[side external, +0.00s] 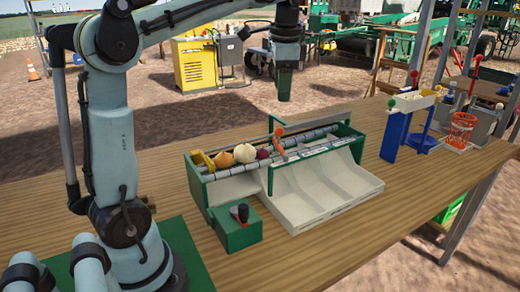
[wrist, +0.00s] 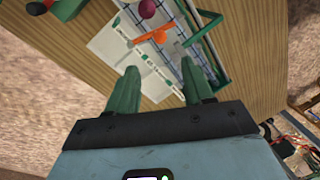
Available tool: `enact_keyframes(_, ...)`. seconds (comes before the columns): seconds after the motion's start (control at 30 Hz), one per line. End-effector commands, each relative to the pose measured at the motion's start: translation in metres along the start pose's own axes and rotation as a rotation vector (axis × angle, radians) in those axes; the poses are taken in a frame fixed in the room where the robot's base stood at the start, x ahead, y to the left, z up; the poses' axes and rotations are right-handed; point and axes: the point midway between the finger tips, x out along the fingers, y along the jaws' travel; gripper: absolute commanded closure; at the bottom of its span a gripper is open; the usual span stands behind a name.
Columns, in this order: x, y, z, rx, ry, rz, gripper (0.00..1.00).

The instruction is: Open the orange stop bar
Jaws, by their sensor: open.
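The orange stop bar (side external: 279,141) stands across the roller conveyor (side external: 322,133) of the green and white sorter, with a rounded orange knob at its top. In the wrist view the orange stop bar (wrist: 150,36) lies beyond the fingertips, with a purple onion (wrist: 147,8) close to it. In the side view an orange onion (side external: 244,153), a white onion and a purple onion sit in a row on the rollers, left of the bar. My gripper (side external: 285,92) hangs above and behind the sorter, pointing down. In the wrist view its green fingers (wrist: 157,88) are apart and empty.
A green box with a black and red lever (side external: 240,213) stands at the sorter's front left. White chutes (side external: 325,190) slope toward the front. Blue stands and an orange basket (side external: 462,130) are at the right. The wooden table (side external: 340,255) is clear in front.

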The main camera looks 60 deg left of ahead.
Motion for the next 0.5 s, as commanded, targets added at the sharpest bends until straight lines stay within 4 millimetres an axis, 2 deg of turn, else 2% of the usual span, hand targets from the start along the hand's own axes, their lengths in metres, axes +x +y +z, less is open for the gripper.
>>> enact_keyframes(0.07, 0.000, 0.000, 0.000, 0.000, 0.000, 0.000, 0.49)
enact_keyframes(0.1, 0.000, 0.000, 0.000, 0.000, 0.000, 0.000, 0.52)
enact_keyframes(0.23, 0.002, -0.004, 0.009, -0.007, 0.011, 0.021, 0.72)
enact_keyframes(0.4, 0.008, -0.015, 0.048, -0.024, 0.090, 0.112, 0.98)
enact_keyframes(0.5, 0.010, -0.021, 0.071, -0.029, 0.162, 0.157, 1.00)
